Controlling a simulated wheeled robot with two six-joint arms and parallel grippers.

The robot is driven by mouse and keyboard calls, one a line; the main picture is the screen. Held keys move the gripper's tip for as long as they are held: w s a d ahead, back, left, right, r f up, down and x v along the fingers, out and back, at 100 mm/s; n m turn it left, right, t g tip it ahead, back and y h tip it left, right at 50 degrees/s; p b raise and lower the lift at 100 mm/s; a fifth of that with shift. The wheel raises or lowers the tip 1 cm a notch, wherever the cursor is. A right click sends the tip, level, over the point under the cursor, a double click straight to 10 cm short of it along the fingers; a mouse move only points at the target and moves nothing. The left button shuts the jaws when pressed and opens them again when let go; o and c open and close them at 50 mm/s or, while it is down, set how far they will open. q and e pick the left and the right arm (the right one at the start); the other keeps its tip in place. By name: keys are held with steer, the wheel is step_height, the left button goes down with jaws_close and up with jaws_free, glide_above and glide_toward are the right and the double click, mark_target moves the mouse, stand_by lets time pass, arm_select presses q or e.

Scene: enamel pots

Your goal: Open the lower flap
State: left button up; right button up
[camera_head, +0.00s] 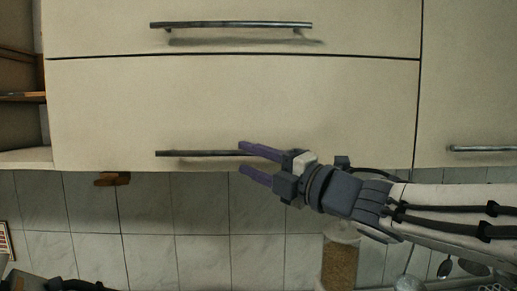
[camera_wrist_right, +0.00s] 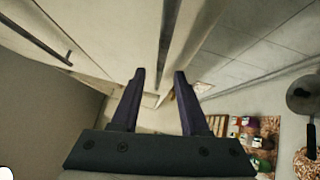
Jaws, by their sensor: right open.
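The lower flap (camera_head: 230,100) is a cream cabinet front and looks closed, flush with the panel above it. Its dark bar handle (camera_head: 195,153) runs level near its bottom edge. My right gripper (camera_head: 241,157) is open at the right part of this handle, one finger above the bar's line and one below. In the right wrist view the open fingers (camera_wrist_right: 159,74) are apart, and a dark bar (camera_wrist_right: 166,40), seemingly the handle, runs towards the gap between them. Whether they touch it I cannot tell. My left gripper is not seen.
An upper flap with its own handle (camera_head: 230,24) is above. Another cabinet with a handle (camera_head: 482,149) is at right. Open shelves (camera_head: 22,97) are at left. Below are wall tiles (camera_head: 200,205) and a jar (camera_head: 340,258) under my right arm.

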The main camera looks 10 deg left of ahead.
mark_target(235, 155)
steer(key=shift+p+x, duration=0.45)
steer(key=shift+x, duration=1.35)
jaws_close()
